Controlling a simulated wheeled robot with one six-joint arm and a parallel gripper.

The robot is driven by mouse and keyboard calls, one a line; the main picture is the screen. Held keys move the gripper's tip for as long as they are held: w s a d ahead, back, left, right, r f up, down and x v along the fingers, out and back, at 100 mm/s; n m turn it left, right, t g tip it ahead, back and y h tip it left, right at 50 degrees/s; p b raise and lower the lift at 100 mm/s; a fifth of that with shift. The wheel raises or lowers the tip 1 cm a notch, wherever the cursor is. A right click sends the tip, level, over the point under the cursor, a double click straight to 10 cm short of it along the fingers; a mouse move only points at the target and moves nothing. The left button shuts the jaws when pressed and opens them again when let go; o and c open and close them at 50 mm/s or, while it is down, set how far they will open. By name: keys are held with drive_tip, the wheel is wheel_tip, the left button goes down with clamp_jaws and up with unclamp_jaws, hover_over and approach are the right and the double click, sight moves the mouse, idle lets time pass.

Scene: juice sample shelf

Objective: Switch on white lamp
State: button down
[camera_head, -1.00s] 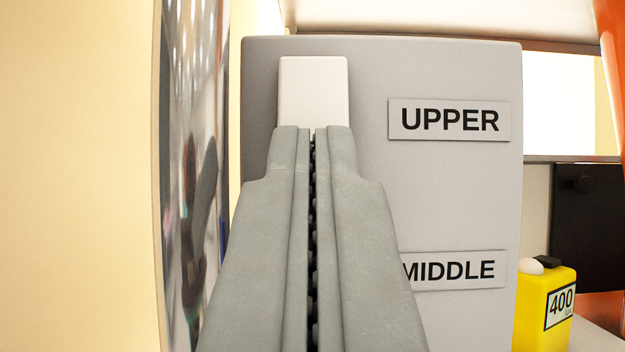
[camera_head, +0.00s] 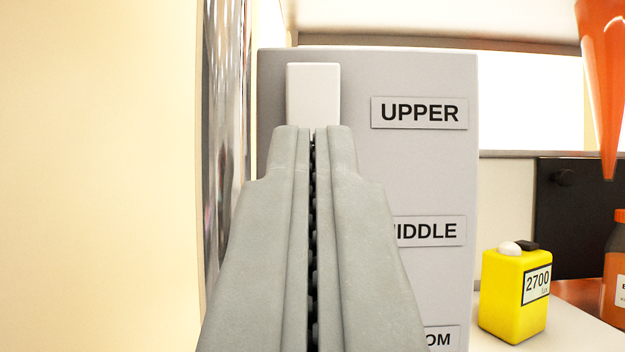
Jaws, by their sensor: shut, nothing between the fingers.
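A grey panel (camera_head: 420,180) carries the labels UPPER (camera_head: 420,113), MIDDLE (camera_head: 430,230) and a partly hidden one ending in OM (camera_head: 440,339). A white switch block (camera_head: 313,92) stands out at the panel's top left, level with UPPER. My gripper (camera_head: 313,132) is shut and empty. Its tips overlap the lower edge of the white block in the picture; I cannot tell whether they touch it. My fingers hide whatever lies left of the lower labels. A bright white area (camera_head: 540,100) shows behind the panel at the right; the lamp itself cannot be made out.
A yellow meter (camera_head: 513,300) reading 2700 stands right of the panel. A black panel (camera_head: 580,215), an orange funnel-like part (camera_head: 605,70) and an orange-brown bottle (camera_head: 615,275) are farther right. A shiny upright surface (camera_head: 222,130) and a cream wall (camera_head: 100,180) are close at the left.

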drive_tip(key=s+f, duration=0.6)
drive_tip(key=f, duration=0.2)
drive_tip(key=shift+s, duration=0.15)
idle(0.4)
drive_tip(key=s+f+g, duration=0.2)
drive_tip(key=s+f, duration=0.3)
drive_tip(key=s, duration=0.6)
drive_tip(key=s+f+g, duration=0.3)
drive_tip(key=s+f, duration=0.3)
drive_tip(key=s, duration=0.5)
drive_tip(key=s+f+g, duration=0.3)
drive_tip(key=s+f, duration=0.3)
drive_tip(key=s, duration=0.5)
drive_tip(key=shift+s, duration=0.15)
